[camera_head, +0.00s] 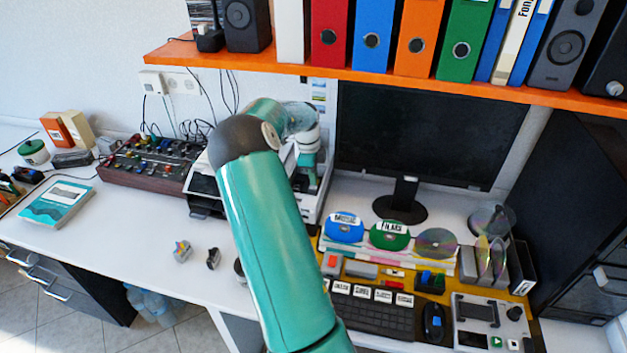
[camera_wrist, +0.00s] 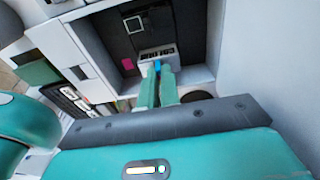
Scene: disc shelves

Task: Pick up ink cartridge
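My gripper (camera_wrist: 157,76) points into the dark recess of a white machine, which looks like a printer (camera_wrist: 196,78). Its two teal fingers are close together. A small blue piece (camera_wrist: 157,66), perhaps an ink cartridge, shows between or just beyond the fingertips; I cannot tell whether they grip it. A magenta piece (camera_wrist: 127,64) sits to its left, apart from the fingers. A pale block with a dark top (camera_wrist: 158,53) is just behind the tips. In the head view my arm reaches over the printer (camera_head: 201,184) and hides much of it.
A monitor (camera_head: 425,130) stands right of my arm. An orange shelf (camera_head: 290,69) with binders hangs above. Discs, a keyboard (camera_head: 372,315) and small devices crowd the desk at right. A mixer-like box (camera_head: 150,165) is left of the printer. The front left desk is mostly clear.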

